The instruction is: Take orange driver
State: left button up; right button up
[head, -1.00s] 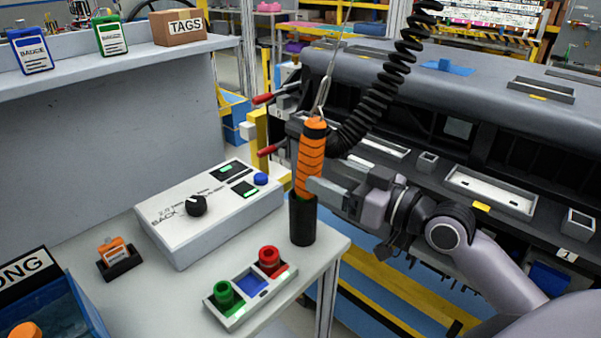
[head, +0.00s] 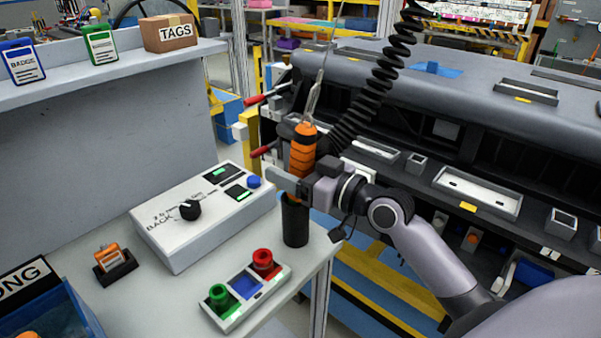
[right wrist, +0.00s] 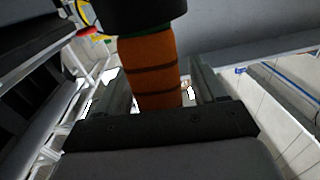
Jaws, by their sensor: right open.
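The orange driver (head: 302,150) stands upright in a black cylindrical holder (head: 295,222) at the right edge of the bench. A cable hook and a black coiled cord reach its top. In the right wrist view the orange driver (right wrist: 152,75) stands between the two open fingers (right wrist: 160,92). I cannot tell whether the fingers touch it. My left gripper is not in view.
A grey control box (head: 200,218) with a black knob sits left of the holder. A button strip (head: 243,292) with red, blue and green parts lies in front. The dark dashboard module (head: 470,120) fills the right side. A small orange item (head: 111,258) sits in a black stand.

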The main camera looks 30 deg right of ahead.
jog(key=c, duration=1.2)
jog(key=shift+r, duration=0.15)
grip_shut()
